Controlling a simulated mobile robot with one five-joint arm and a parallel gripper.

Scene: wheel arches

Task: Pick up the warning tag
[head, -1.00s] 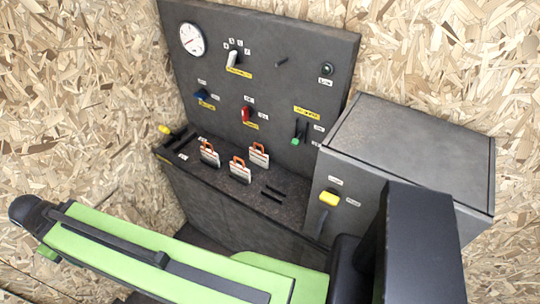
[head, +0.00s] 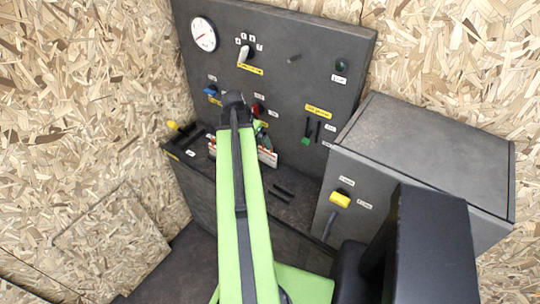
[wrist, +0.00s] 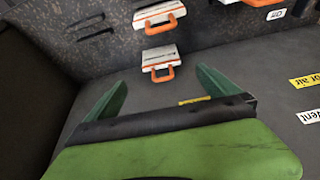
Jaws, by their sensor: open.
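The warning tags are white plates with orange handles. In the wrist view, one warning tag (wrist: 160,60) lies ahead between the fingertips, its orange handle towards me. A second tag (wrist: 158,15) is behind it, and a third is cut by the top edge. My gripper (wrist: 160,77) is open, its two green fingers apart with nothing held between them. In the head view, my arm covers most of the tags; part of one tag (head: 268,158) shows right of the arm. Contact between fingers and tag cannot be told.
A dark upright panel (head: 310,65) with a gauge, knobs and levers rises behind the ledge. Slots (head: 283,192) lie on the ledge right of my arm. A grey box (head: 430,140) with a yellow handle (head: 341,198) stands at right.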

